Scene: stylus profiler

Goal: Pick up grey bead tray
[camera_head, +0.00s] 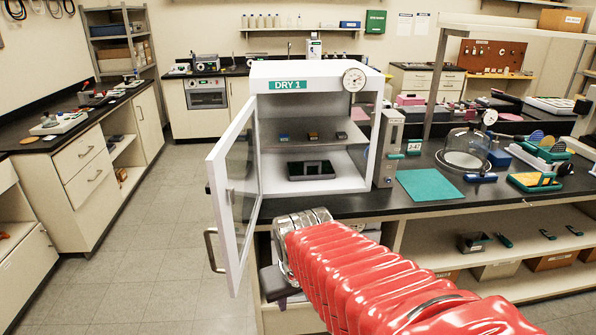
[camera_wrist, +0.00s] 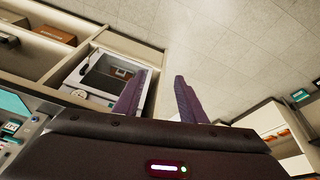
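A dark grey tray with compartments (camera_head: 311,170), which looks like the bead tray, sits on the floor of the white dry cabinet (camera_head: 258,108). The cabinet's glass door (camera_head: 235,180) stands open to the left. My red-sleeved arm reaches up from the lower right. My gripper (camera_wrist: 160,80) shows two purple fingers apart with nothing visible between them. In the head view its dark body is low, in front of the bench and below the cabinet; its fingertips are hard to make out there. The wrist view shows a white-framed box beyond the fingers; its contents are unclear.
Small items lie on the cabinet's inner shelf (camera_head: 346,134). A grey unit (camera_head: 389,150) and a green mat (camera_head: 429,185) are right of the cabinet. A dark bin (camera_head: 474,242) stands on the under-bench shelf. The floor (camera_head: 150,240) at left is clear.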

